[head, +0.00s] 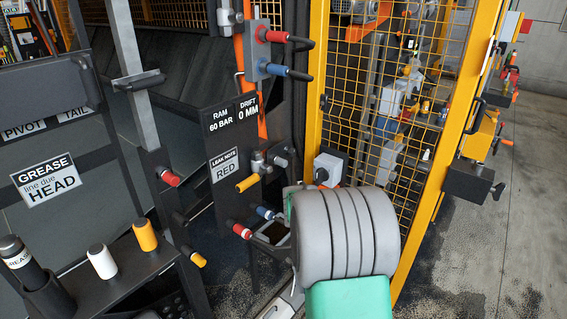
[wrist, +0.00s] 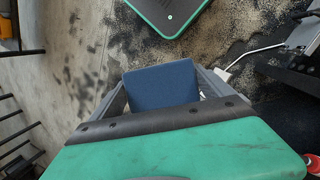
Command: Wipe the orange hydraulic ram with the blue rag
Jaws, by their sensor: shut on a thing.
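The blue rag (wrist: 162,86) shows in the wrist view as a flat dark-blue square between the two grey fingers of my gripper (wrist: 165,84), which is shut on it. Dark speckled floor shows beyond the rag, and I see no orange surface touching it. In the head view, my grey and green arm hides the gripper and rag. An upright orange bar (head: 240,62) stands behind the valve block, left of the yellow cage. It may be the hydraulic ram, but the sign board and valve block cover much of it, so I cannot tell.
A board (head: 233,145) reads RAM 60 BAR, DRIFT 0 MM and LEAK NOTE RED. Red, blue and yellow handles jut out around it. A yellow mesh cage (head: 385,90) stands behind my arm. Open floor (head: 500,230) lies right.

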